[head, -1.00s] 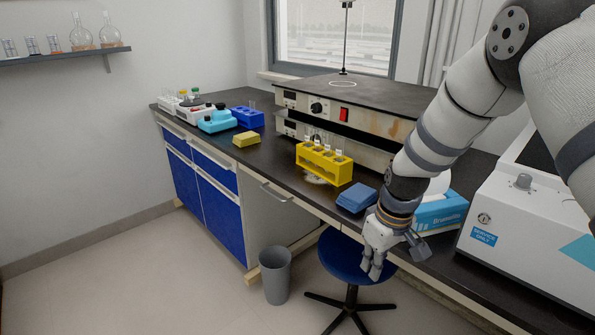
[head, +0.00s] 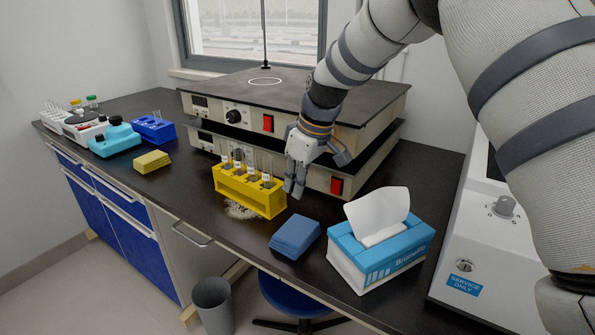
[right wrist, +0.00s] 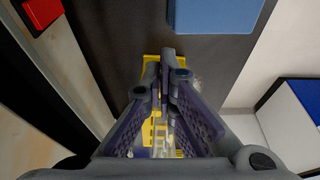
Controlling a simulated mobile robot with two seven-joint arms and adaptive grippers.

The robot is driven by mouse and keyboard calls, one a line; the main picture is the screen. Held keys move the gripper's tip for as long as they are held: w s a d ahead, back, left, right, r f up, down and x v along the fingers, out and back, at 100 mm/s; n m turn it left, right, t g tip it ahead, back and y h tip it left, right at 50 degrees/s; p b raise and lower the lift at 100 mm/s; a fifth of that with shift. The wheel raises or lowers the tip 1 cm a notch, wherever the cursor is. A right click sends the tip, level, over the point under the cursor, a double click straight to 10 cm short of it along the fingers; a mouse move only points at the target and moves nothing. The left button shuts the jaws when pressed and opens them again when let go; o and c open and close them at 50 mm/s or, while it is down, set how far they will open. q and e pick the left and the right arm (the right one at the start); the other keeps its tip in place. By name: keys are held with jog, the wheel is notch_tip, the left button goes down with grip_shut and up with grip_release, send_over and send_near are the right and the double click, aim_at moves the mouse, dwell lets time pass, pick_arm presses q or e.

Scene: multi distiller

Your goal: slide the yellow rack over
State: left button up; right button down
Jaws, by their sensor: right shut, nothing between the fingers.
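The yellow rack (head: 247,192) stands upright on the dark bench in front of the stacked hotplates and holds several tubes with dark contents. My right gripper (head: 293,192) is shut and empty, fingers pointing down, just right of the rack's right end in the head view. I cannot tell whether the fingertips touch the rack. In the right wrist view the closed fingers (right wrist: 168,62) lie in front of the yellow rack (right wrist: 151,62) and hide much of it. My left gripper is not in view.
A pale spill (head: 240,211) lies at the rack's front foot. A blue folded cloth (head: 295,237) and a tissue box (head: 378,250) lie to the right. A yellow sponge (head: 152,161) and a blue rack (head: 154,129) stand left. The bench (head: 190,185) between sponge and yellow rack is clear.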

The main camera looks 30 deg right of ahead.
aim_at(269, 203)
jog(key=shift+x, duration=2)
jog(key=shift+w, duration=0.1)
